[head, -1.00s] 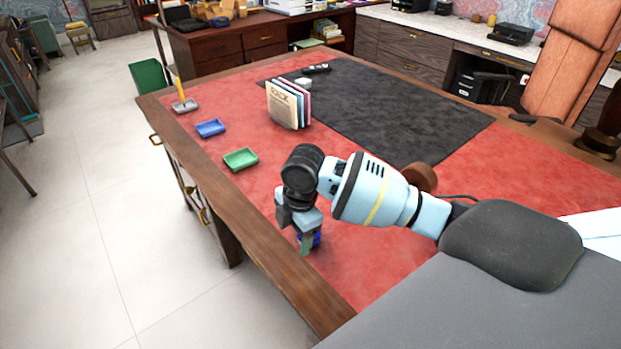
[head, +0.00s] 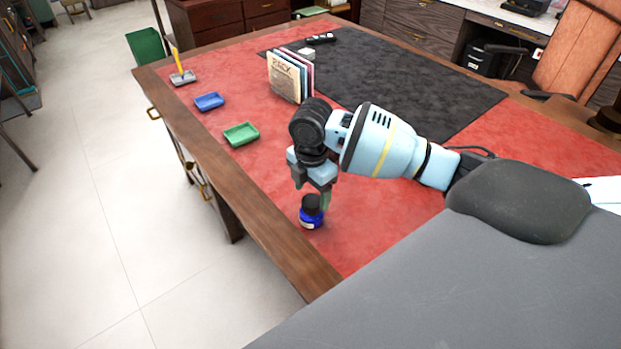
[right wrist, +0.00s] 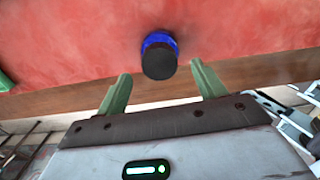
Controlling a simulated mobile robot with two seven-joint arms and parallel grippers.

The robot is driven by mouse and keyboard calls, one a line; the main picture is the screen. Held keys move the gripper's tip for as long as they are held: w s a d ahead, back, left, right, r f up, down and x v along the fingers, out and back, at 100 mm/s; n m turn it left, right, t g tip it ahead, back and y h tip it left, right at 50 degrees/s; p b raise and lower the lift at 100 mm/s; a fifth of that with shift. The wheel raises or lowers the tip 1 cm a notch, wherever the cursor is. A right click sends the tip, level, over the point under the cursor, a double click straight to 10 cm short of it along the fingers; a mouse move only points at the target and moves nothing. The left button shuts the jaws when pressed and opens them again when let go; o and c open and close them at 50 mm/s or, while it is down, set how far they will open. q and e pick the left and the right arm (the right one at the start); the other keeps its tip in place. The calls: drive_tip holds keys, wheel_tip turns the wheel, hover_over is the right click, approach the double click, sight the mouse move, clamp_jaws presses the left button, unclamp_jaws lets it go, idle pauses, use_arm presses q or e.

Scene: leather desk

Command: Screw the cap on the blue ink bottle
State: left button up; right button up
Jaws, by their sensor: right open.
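The blue ink bottle (head: 311,218) stands upright on the red desk top near the desk's front left edge. A black cap (head: 312,202) sits on top of the bottle; I cannot tell how tightly. In the right wrist view the cap (right wrist: 159,63) shows from above with the blue bottle (right wrist: 158,39) just behind it. My right gripper (head: 312,197) is above the bottle and apart from it. Its two green fingers (right wrist: 160,82) are spread wide with nothing between them, and the cap lies beyond the tips. My left gripper is not in view.
A green tray (head: 241,135) and a blue tray (head: 209,102) lie along the left side of the desk. Books (head: 287,77) stand behind my right arm. A black mat (head: 420,95) covers the desk's middle. The wooden edge (head: 250,220) runs close to the bottle.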

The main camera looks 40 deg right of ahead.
sight(312, 204)
drive_tip(key=shift+f, duration=1.15)
drive_tip(key=shift+c, duration=0.3)
drive_tip(key=c, duration=1)
drive_tip(key=shift+f, duration=0.1)
